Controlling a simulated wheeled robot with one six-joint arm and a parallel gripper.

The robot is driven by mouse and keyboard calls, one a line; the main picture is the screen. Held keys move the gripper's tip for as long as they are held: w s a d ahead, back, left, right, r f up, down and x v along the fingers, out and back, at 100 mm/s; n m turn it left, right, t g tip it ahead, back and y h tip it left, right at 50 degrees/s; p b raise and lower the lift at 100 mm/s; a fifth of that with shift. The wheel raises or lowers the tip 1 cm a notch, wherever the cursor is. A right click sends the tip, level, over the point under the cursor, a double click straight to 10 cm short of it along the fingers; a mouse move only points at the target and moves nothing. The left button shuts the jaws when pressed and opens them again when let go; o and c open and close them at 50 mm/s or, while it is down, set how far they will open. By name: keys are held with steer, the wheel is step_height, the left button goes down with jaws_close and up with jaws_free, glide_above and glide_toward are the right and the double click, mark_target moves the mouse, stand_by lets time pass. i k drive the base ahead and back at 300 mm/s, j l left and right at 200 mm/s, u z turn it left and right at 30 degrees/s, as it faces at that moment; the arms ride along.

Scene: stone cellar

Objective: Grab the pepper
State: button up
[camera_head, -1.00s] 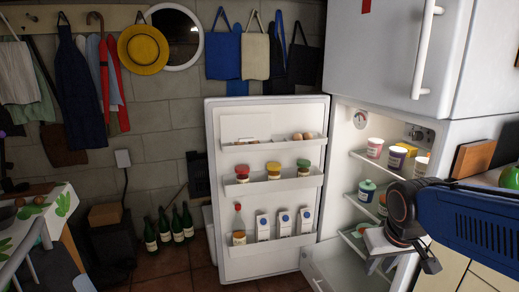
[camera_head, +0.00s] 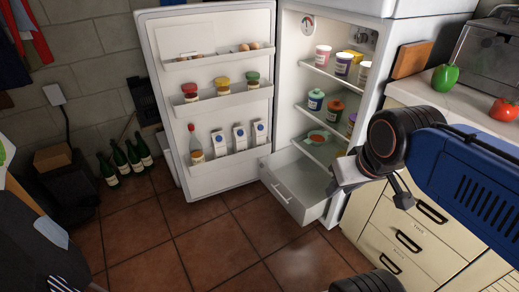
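A green pepper (camera_head: 445,77) with a short stem sits on the pale counter (camera_head: 475,90) at the upper right, near the wooden board beside the fridge. My gripper (camera_head: 368,193) points down in front of the open fridge and the drawers, to the lower left of the pepper and apart from it. Its fingers look spread, with nothing seen between them. My blue arm reaches in from the right edge and covers part of the counter front.
The fridge door (camera_head: 215,100) stands open to the left, and a lower fridge drawer (camera_head: 298,190) is pulled out. A red tomato (camera_head: 504,110) lies on the counter right of the pepper. Several bottles (camera_head: 125,160) stand by the wall. The tiled floor (camera_head: 220,245) in front is clear.

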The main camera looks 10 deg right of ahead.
mark_target(443, 78)
steer(key=z, duration=1.5)
